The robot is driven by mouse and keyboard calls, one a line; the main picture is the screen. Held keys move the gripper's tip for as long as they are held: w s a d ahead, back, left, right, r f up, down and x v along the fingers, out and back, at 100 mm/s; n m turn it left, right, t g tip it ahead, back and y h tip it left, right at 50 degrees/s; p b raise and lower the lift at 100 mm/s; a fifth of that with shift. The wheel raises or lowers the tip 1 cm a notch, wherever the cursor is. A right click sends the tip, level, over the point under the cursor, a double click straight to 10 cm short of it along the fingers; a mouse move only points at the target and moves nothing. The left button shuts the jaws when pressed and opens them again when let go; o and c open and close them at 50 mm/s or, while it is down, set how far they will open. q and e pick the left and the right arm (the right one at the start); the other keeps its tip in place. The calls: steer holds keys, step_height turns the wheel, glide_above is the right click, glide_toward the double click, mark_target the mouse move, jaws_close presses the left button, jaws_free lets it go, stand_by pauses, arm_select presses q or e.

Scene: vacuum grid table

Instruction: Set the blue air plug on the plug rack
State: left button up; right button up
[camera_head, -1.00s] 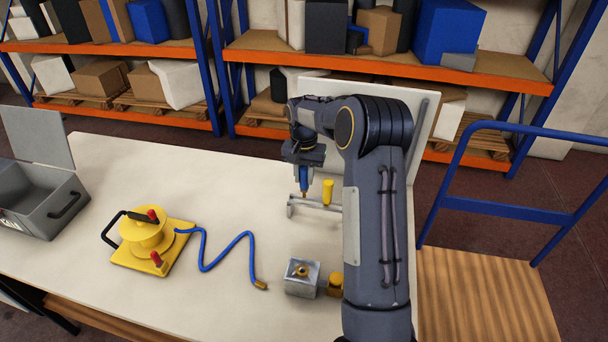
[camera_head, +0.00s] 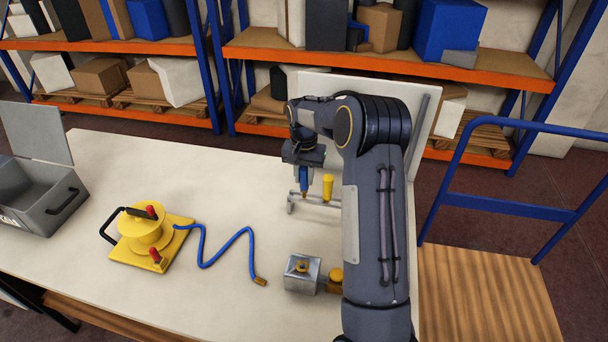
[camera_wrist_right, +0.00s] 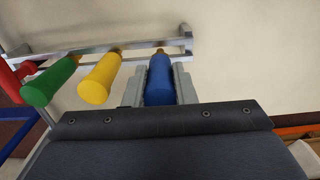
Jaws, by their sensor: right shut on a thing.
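The blue air plug (camera_head: 304,180) is upright under my right gripper (camera_head: 303,170), with its brass tip down at the left end of the plug rack (camera_head: 316,200). In the right wrist view the blue plug (camera_wrist_right: 160,80) sits between the two grey fingers of my right gripper (camera_wrist_right: 160,84), which is shut on it. Its tip meets the rack bar (camera_wrist_right: 120,47); I cannot tell if it is fully seated. A yellow plug (camera_head: 327,187) stands in the rack beside it. In the wrist view a green plug (camera_wrist_right: 50,82) and a red plug (camera_wrist_right: 14,80) are farther left. My left gripper is not in view.
A yellow suction unit (camera_head: 147,236) with a blue hose (camera_head: 215,262) lies left on the table. A metal block (camera_head: 302,274) with a brass fitting stands near the front. A grey open case (camera_head: 48,205) is at the far left.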

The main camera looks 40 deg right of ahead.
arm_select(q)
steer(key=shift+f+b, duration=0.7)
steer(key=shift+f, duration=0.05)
arm_select(e)
steer(key=shift+f, duration=1.1)
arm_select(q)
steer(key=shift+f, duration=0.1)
arm_select(e)
steer(key=o, duration=1.1)
steer(key=shift+f, duration=0.1)
steer(key=shift+c, duration=0.2)
